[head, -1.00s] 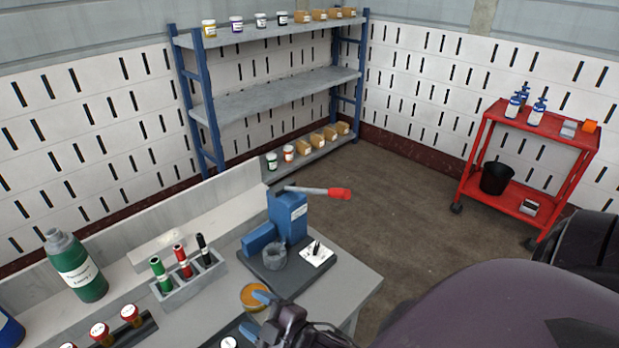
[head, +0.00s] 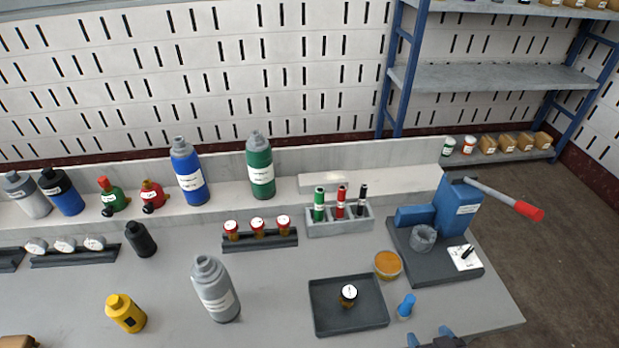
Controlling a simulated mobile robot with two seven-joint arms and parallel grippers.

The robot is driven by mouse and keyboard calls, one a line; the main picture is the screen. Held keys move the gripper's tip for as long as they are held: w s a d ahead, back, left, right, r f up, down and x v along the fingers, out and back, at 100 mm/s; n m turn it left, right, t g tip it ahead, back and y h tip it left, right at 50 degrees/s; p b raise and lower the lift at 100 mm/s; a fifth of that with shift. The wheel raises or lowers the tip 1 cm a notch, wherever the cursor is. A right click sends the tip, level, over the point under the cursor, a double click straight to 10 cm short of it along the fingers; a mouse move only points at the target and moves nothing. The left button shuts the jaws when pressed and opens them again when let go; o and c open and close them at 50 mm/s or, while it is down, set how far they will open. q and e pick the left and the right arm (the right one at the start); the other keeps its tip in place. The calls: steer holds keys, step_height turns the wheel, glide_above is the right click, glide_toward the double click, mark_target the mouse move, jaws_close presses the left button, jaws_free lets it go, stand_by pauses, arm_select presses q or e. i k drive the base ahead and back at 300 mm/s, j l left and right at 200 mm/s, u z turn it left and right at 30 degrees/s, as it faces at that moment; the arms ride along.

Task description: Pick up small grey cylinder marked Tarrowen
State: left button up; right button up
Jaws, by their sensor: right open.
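A grey cylinder (head: 216,292) with a white label stands, slightly tilted in the picture, on the front middle of the workbench in the head view. Another grey cylinder (head: 27,196) with a white label stands on the back ledge at the far left. I cannot read either label, so I cannot tell which is marked Tarrowen. My right gripper (head: 430,337) shows only its blue fingertips and a dark part at the bottom edge. It is open and empty, well to the right of the nearer grey cylinder. My left gripper is not in view.
The workbench (head: 265,318) has free room around the nearer grey cylinder. A yellow bottle (head: 126,313) stands left of it, a black bottle (head: 140,239) behind left. A dark tray (head: 330,325) holding a jar lies right. Blue (head: 188,172) and green (head: 261,168) bottles stand behind.

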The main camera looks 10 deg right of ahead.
mark_target(211, 280)
steer(key=k+l+u, duration=0.1)
steer(key=u, duration=0.3)
steer(key=k+u, duration=0.2)
steer(key=u, duration=0.2)
steer(key=k+u, duration=0.15)
steer(key=u, duration=0.25)
